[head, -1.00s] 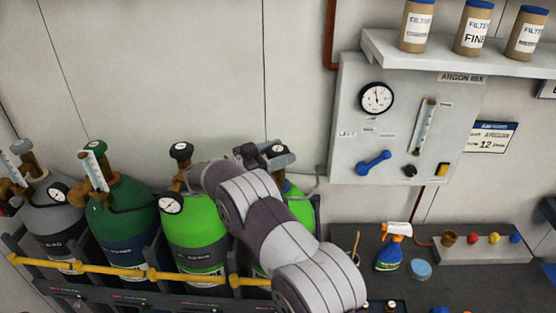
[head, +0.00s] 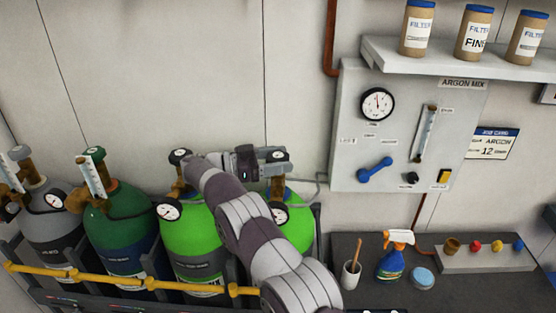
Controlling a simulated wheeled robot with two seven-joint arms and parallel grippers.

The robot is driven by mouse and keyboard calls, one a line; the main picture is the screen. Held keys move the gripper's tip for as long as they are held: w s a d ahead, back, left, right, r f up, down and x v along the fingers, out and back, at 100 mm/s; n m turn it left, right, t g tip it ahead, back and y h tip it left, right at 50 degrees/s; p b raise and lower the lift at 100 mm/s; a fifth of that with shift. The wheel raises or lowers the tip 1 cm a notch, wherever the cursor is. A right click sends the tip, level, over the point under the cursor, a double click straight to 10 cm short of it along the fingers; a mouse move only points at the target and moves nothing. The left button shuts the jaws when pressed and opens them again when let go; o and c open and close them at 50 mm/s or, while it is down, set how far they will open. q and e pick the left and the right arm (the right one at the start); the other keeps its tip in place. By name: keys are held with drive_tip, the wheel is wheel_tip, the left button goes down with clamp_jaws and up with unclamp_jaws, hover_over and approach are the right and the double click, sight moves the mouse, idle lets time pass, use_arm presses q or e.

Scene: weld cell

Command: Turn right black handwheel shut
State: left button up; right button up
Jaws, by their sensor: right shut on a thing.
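Two bright green cylinders stand side by side in the rack. The right one (head: 299,232) carries the right black handwheel (head: 278,155) on top of its brass valve. My right gripper (head: 277,162) reaches it from the left, its arm crossing in front of the cylinders. It is shut on the handwheel, and its fingers partly hide the wheel. The left bright green cylinder (head: 187,241) has its own black handwheel (head: 180,156), just left of my wrist. My left gripper is out of view.
A dark green cylinder (head: 118,232) and a grey one (head: 50,215) stand at left. A yellow bar (head: 125,277) runs along the rack front. The argon panel (head: 350,120) hangs on the wall. A spray bottle (head: 391,262) and a cup (head: 350,276) stand on the right bench.

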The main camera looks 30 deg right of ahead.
sight(278, 155)
drive_tip(key=shift+r, duration=0.45)
drive_tip(key=o, duration=0.9)
drive_tip(key=shift+o, duration=0.7)
drive_tip(key=shift+f, duration=0.15)
drive_tip(key=shift+r+b, duration=0.2)
drive_tip(key=shift+b, duration=0.1)
wheel_tip(278, 155, up, 3)
drive_tip(key=shift+r+b, duration=0.1)
drive_tip(key=shift+b, duration=0.75)
drive_tip(key=s+d+r+b, duration=0.5)
drive_tip(key=s+r, duration=0.2)
drive_tip(key=s, duration=0.3)
drive_tip(key=shift+s+d+r, duration=0.2)
drive_tip(key=shift+d, duration=0.05)
